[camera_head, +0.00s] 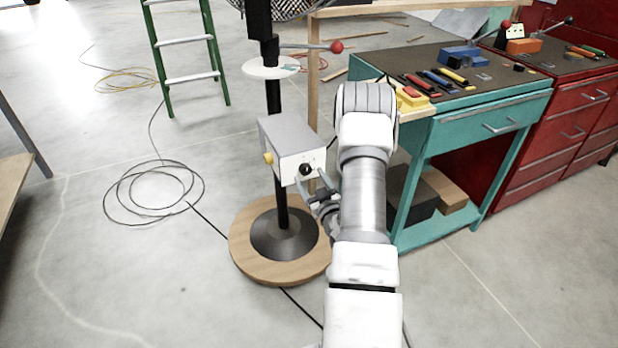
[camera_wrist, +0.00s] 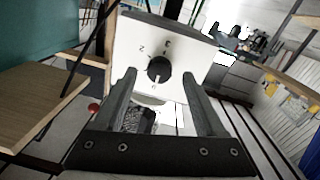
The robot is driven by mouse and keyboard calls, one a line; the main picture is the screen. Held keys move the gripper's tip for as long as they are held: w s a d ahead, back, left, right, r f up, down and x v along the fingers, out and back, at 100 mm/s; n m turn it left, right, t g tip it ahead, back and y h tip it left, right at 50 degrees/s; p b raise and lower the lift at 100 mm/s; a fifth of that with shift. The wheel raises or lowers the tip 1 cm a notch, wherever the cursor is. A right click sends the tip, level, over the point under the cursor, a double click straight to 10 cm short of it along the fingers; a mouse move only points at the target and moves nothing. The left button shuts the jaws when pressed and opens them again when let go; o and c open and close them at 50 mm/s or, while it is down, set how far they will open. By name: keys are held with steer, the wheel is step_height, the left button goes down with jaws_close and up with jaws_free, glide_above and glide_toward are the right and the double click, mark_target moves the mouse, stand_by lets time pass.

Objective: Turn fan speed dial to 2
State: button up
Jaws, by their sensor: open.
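The fan's control box (camera_head: 283,135) is mounted on a black pole. Its white front panel (camera_wrist: 190,45) carries a round black dial (camera_wrist: 158,69), which also shows in the head view (camera_head: 305,169). Small marks are printed around the dial; one at upper left looks like a 2, the others are hard to read. A light mark seems to lie at the dial's lower edge in the wrist view, but I cannot tell its setting surely. My gripper (camera_wrist: 159,76) is open, its fingers appearing on either side of the dial; whether they touch it is unclear.
The fan's pole stands on a round wooden base (camera_head: 250,262). A teal workbench (camera_head: 480,125) with tools is right of my arm, with a red cabinet (camera_head: 560,135) beyond. A coiled cable (camera_head: 150,190) lies on open floor at left. A green ladder (camera_head: 187,75) stands behind.

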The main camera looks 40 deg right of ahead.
steer(key=shift+x, duration=0.85)
jaws_close()
